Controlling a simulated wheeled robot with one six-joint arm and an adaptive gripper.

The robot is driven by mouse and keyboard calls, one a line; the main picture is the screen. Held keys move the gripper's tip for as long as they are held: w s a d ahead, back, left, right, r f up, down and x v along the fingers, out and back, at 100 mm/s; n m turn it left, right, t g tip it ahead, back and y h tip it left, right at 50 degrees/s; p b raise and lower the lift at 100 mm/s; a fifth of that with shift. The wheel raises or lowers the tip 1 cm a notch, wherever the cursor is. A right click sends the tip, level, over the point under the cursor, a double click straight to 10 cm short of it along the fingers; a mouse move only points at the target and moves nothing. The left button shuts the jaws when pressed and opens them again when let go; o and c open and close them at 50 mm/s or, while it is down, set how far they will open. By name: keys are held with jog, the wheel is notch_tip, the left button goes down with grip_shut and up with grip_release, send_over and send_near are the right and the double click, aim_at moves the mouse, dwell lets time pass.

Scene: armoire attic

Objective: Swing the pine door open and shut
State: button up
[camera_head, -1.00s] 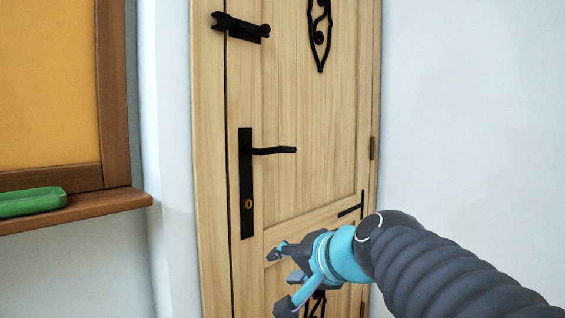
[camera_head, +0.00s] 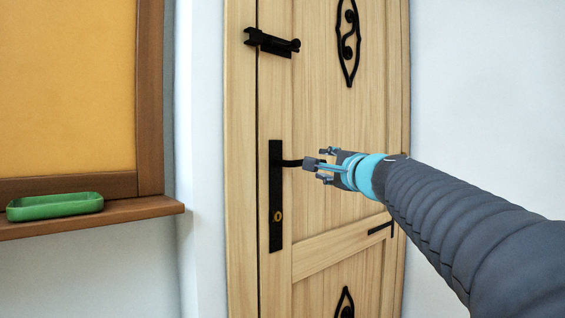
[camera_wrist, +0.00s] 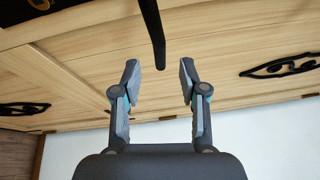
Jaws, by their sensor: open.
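The pine door (camera_head: 335,120) stands shut in its frame in the head view. It has a black lever handle (camera_head: 291,163) on a tall black plate (camera_head: 276,200) at its left edge. My gripper (camera_head: 322,165) is open at the lever's free end, hiding part of it. In the wrist view my gripper (camera_wrist: 160,80) has its two fingers spread, with the lever (camera_wrist: 153,30) reaching in between them from the top. No contact with either finger shows. A black bolt latch (camera_head: 272,42) sits higher on the door.
A wooden ledge (camera_head: 130,213) with a green tray (camera_head: 55,206) juts out at the left below an orange board (camera_head: 65,85). Black scroll ornaments (camera_head: 348,45) lie on the door. A plain white wall (camera_head: 480,90) is at the right.

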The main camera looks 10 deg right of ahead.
jog(key=p+x, duration=0.1)
jog(key=x, duration=0.6)
grip_shut()
